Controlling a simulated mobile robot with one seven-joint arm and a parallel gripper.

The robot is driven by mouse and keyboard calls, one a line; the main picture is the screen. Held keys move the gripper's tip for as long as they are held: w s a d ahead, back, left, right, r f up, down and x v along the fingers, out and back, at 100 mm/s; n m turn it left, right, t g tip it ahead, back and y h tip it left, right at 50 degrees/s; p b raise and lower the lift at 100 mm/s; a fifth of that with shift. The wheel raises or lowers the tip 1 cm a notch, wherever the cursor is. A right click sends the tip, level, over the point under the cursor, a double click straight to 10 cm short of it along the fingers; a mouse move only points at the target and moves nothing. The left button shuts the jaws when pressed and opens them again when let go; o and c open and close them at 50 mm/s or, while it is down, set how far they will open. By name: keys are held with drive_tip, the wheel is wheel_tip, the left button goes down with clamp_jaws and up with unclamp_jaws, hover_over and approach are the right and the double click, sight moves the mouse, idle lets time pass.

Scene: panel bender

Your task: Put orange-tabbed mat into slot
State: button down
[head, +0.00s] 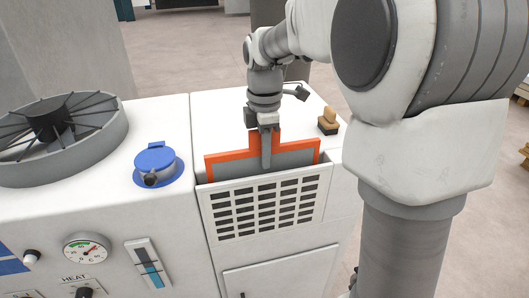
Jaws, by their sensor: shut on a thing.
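The orange-tabbed mat (296,158) is a grey panel with an orange border and an orange tab at its top middle. It stands upright, with its lower part hidden behind the vented front panel. The slot (207,184) is the opening at the top of the white cabinet, behind the grille; the mat's lower part appears to be inside it. My gripper (266,150) points down from above and is shut on the mat's tab. How deep the mat sits is hidden by the front panel.
A round grey fan (62,135) and a blue capped fitting (156,164) are on the cabinet top to the left. A small tan and dark block (328,121) is close to the right of the mat. A gauge (86,248) is on the front.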

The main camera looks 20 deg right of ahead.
drive_tip(key=c, duration=0.8)
unclamp_jaws()
wheel_tip(320, 180, up, 17)
drive_tip(key=p, duration=0.3)
drive_tip(key=shift+r, duration=0.2)
drive_tip(key=shift+p, duration=0.3)
